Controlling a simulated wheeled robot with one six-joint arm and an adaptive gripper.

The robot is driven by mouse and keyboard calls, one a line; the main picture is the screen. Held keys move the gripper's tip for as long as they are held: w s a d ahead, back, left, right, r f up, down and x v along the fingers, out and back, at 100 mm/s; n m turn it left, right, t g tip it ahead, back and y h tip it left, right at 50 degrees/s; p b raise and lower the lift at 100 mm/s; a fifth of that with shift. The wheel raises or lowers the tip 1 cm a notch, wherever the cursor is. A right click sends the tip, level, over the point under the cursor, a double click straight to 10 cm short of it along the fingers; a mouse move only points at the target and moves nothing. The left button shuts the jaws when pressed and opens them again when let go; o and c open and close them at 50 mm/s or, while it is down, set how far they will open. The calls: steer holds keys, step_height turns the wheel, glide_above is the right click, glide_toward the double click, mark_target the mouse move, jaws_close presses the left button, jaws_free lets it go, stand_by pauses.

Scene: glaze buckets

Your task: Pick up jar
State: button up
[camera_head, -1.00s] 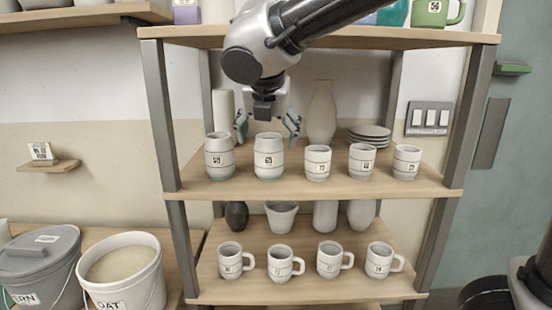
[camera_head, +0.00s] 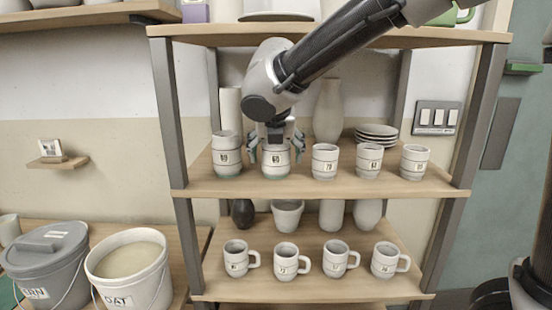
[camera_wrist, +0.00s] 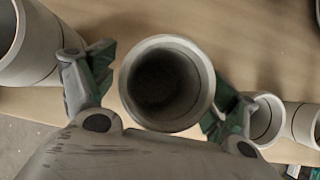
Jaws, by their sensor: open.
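The jar (camera_head: 276,163) is a pale grey-white, labelled vessel, second from the left on the middle shelf. My gripper (camera_head: 275,147) is lowered over it, with one finger on each side. In the wrist view the jar (camera_wrist: 168,125) stands upright between the open fingers of my gripper (camera_wrist: 160,88), its round dark mouth facing the camera. A gap shows at the left finger; the right finger is very close to the jar wall, and I cannot tell whether it touches. A similar jar (camera_head: 227,160) stands just to the left. The jar's top back is partly hidden by my gripper in the head view.
Several cups, such as one (camera_head: 325,161) to the right, share the middle shelf (camera_head: 330,189). A tall vase (camera_head: 329,110) and stacked plates (camera_head: 377,134) stand behind. Mugs (camera_head: 286,262) fill the shelf below.

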steer(key=c, duration=1.3)
steer(key=shift+c, duration=0.2)
steer(key=shift+r, duration=0.15)
